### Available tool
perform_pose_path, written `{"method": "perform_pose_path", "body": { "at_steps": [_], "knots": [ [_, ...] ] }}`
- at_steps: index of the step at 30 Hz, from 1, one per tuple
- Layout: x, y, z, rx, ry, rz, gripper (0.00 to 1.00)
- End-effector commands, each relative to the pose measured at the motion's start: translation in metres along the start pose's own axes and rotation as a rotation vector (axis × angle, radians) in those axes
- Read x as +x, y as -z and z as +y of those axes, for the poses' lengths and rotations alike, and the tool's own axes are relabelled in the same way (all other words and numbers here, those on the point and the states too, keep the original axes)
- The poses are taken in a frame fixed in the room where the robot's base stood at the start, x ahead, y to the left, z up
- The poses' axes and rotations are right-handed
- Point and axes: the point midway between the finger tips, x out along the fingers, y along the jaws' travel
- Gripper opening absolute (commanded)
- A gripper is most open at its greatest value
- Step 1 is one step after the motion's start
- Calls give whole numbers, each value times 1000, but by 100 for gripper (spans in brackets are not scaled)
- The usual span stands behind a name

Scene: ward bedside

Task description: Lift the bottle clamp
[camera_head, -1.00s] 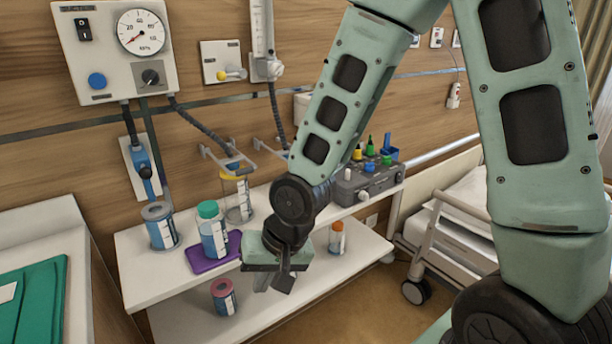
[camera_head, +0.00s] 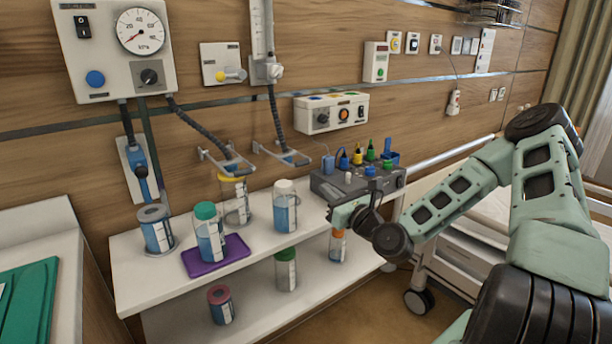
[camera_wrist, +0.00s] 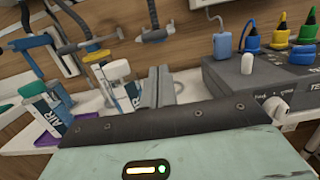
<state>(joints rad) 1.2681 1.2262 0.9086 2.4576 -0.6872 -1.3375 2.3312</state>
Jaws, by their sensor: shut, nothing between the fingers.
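Two metal bracket clamps hang at the wall on dark hoses: a left one (camera_head: 226,160) above a clear jar with a yellow rim (camera_head: 236,202), and a right one (camera_head: 283,153) with nothing in its arms. I cannot tell which is the bottle clamp. In the wrist view the right bracket (camera_wrist: 160,32) is ahead of my fingers and the left one (camera_wrist: 85,44) is further left. My gripper (camera_head: 335,212) is shut and empty, in front of the grey device at the shelf's right end. Its fingers (camera_wrist: 158,88) also show in the wrist view, apart from both brackets.
The upper shelf (camera_head: 142,278) holds a white-capped bottle (camera_head: 285,210), a green-capped bottle (camera_head: 210,232) on a purple tray (camera_head: 236,246), a grey-topped jar (camera_head: 156,230) and the grey device (camera_head: 330,182). Several bottles stand lower. The bed (camera_head: 470,245) is at right.

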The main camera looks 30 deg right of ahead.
Motion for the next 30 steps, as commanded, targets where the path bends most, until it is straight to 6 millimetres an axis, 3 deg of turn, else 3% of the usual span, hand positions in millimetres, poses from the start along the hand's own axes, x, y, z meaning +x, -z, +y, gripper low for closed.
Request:
{"method": "perform_pose_path", "body": {
  "at_steps": [11,24,30],
  "knots": [
    [9,0,1,-6,-4,3,0],
    [82,-1,2,-8,-4,2,0],
    [98,0,2,-7,-4,4,0]
  ]
}}
